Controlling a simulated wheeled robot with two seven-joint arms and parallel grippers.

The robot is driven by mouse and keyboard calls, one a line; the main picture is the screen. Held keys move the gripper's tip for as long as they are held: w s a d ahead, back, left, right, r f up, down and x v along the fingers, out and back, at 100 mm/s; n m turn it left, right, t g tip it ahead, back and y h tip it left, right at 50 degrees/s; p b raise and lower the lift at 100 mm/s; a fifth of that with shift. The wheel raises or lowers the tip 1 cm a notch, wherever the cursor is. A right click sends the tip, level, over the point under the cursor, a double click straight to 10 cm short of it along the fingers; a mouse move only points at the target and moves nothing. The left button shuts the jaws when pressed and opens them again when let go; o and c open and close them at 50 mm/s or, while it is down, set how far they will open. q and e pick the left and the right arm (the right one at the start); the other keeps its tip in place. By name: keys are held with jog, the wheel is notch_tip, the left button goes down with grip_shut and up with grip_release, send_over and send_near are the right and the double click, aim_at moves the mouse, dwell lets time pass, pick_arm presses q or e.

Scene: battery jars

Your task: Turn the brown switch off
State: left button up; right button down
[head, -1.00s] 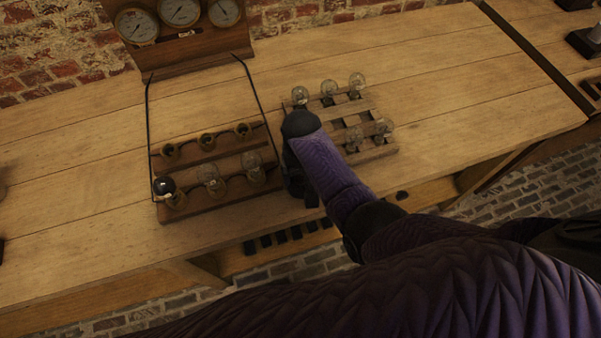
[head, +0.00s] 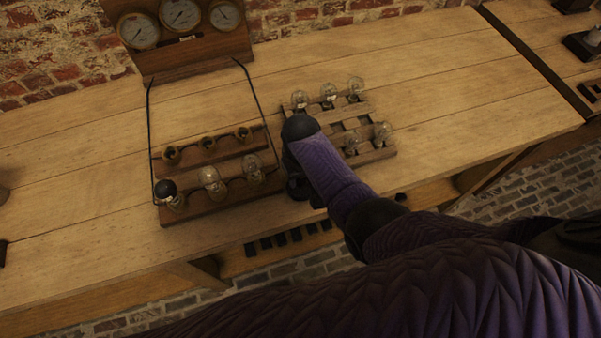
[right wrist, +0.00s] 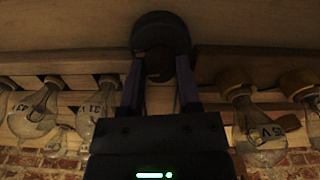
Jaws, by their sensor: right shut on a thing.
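A dark round switch (right wrist: 160,28) shows at the top middle of the right wrist view. Its colour is too dark to tell as brown. My right gripper (right wrist: 162,80) has one finger on each side of the switch's middle part and is shut on it. In the head view, my purple right forearm reaches down to the bench and hides most of the gripper and the switch. Which way the switch is turned cannot be made out. My left gripper is not in view.
A wooden board with bulbs and sockets (head: 219,203) stands left of my right gripper. A slatted rack with bulbs (head: 376,155) stands to its right. A gauge panel (head: 190,52) is at the back. Bare bench (head: 440,90) lies farther right.

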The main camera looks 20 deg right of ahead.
jog(key=n+p, duration=0.1)
jog(key=n, duration=0.1)
jog(key=shift+r+n, duration=0.1)
jog(key=shift+n, duration=0.3)
jog(key=n+p, duration=0.1)
jog(key=n, duration=0.1)
jog(key=shift+n, duration=1.2)
jog(key=n, duration=0.2)
jog(key=shift+n+p, duration=0.3)
jog(key=shift+n, duration=0.1)
jog(key=n, duration=0.4)
jog(key=shift+n, duration=1.4)
